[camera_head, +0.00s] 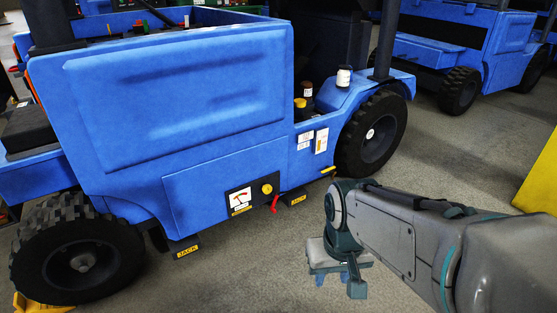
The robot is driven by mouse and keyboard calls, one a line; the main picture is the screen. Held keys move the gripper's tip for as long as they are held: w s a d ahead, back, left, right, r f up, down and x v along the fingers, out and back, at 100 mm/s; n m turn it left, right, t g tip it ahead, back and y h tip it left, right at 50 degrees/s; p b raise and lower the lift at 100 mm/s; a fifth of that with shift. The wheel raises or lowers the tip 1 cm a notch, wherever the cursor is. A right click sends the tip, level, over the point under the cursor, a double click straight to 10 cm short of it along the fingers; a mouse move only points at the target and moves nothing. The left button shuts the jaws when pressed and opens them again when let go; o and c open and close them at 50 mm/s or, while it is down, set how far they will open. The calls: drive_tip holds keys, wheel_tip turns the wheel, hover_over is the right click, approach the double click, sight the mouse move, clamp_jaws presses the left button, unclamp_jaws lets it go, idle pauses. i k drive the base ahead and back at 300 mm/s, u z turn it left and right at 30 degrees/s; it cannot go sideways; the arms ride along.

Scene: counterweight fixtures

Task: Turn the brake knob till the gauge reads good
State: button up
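A yellow round knob (267,188) sits on a black panel low on the side of the blue vehicle. A small white gauge (240,199) with a dark needle and red marking is just left of it, with a yellow label under it. The needle's exact reading is too small to tell. My gripper (339,281) points down over the floor, to the right of and below the knob, apart from the vehicle. Its two fingers are spread and nothing shows between them.
A red lever (275,203) hangs below the knob. Black tyres (372,134) stand at either end of the blue vehicle (170,95). A white-capped jar (344,76) stands on its ledge. A yellow block (540,178) is at the right edge. Grey floor lies clear around my gripper.

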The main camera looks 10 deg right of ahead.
sight(267, 189)
drive_tip(key=z, duration=0.2)
drive_tip(key=i, duration=0.9)
drive_tip(key=u, duration=0.5)
